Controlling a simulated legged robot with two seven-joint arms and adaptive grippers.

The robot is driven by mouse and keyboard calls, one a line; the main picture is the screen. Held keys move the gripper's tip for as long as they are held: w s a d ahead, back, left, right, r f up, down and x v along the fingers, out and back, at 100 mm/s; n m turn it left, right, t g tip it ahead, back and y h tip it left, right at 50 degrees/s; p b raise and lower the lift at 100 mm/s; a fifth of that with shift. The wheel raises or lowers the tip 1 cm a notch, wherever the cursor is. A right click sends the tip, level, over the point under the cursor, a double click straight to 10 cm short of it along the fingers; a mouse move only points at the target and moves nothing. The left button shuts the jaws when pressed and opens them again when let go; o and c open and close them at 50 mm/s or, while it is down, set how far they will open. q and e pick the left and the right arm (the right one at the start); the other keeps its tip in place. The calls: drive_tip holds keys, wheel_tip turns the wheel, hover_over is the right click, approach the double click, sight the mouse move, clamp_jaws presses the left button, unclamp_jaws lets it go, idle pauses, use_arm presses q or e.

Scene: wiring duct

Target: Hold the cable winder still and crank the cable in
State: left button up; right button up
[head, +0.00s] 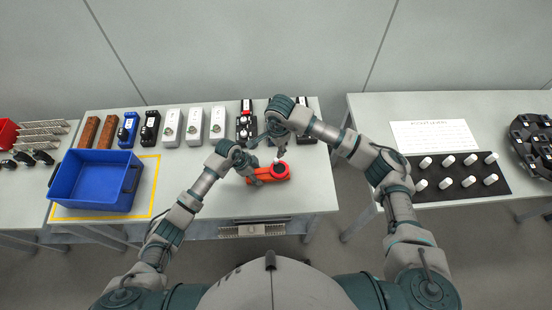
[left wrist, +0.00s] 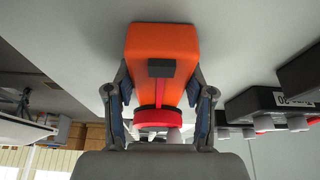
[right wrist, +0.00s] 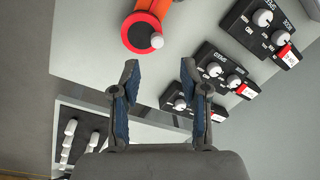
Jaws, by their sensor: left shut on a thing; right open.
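The cable winder is an orange body (head: 268,174) with a red disc (head: 280,170) on its right end, lying near the table's front edge. My left gripper (head: 254,176) is shut on the orange body, with one finger on each side in the left wrist view (left wrist: 162,90). That view also shows a dark block (left wrist: 161,68) and a thin red strip leading to the disc. The right wrist view shows the red disc (right wrist: 137,33) with its white crank knob (right wrist: 156,41). My right gripper (right wrist: 160,70) is open and empty, apart from the knob; it is above the winder in the head view (head: 281,152).
Black switch boxes (head: 246,125) and white boxes (head: 195,124) line the table's back. A blue bin (head: 95,182) stands at the left. A gap separates this table from the right one, with a black mat (head: 475,187) carrying white cylinders. Clear tabletop lies left of the winder.

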sight(276, 160)
drive_tip(key=f+n, duration=0.1)
drive_tip(key=f, duration=0.5)
drive_tip(key=f+n, duration=0.1)
drive_tip(key=f, duration=0.2)
drive_tip(key=shift+w+f+n+g+h, duration=0.3)
drive_tip(key=shift+w+f+g, duration=0.05)
drive_tip(key=shift+f+g, duration=0.05)
clamp_jaws()
